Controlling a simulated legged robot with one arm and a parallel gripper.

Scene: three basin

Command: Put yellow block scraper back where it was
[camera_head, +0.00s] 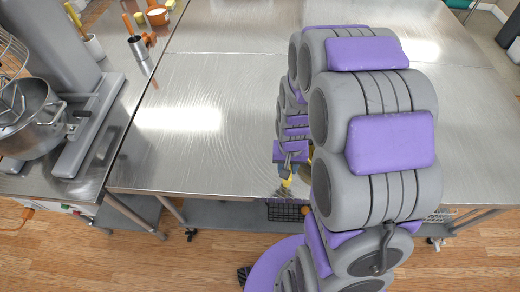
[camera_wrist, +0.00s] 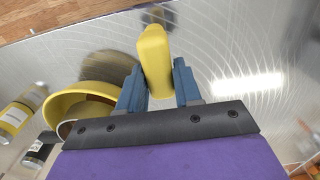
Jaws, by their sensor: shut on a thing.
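The yellow block scraper (camera_wrist: 154,55) stands between the two blue fingers of my gripper (camera_wrist: 158,88) in the wrist view. My gripper is shut on it, and its yellow end points away from the wrist. In the head view my gripper (camera_head: 287,172) is over the front part of the steel table, near its front edge. A small yellow bit of the scraper (camera_head: 286,183) shows below it there. My arm hides much of the table around it.
In the wrist view a yellow bowl (camera_wrist: 78,98) is close left of the fingers, with bottles (camera_wrist: 15,118) farther left. In the head view a mixer (camera_head: 85,120) and a metal utensil holder (camera_head: 139,48) stand left. The table (camera_head: 205,90) is clear left of my arm.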

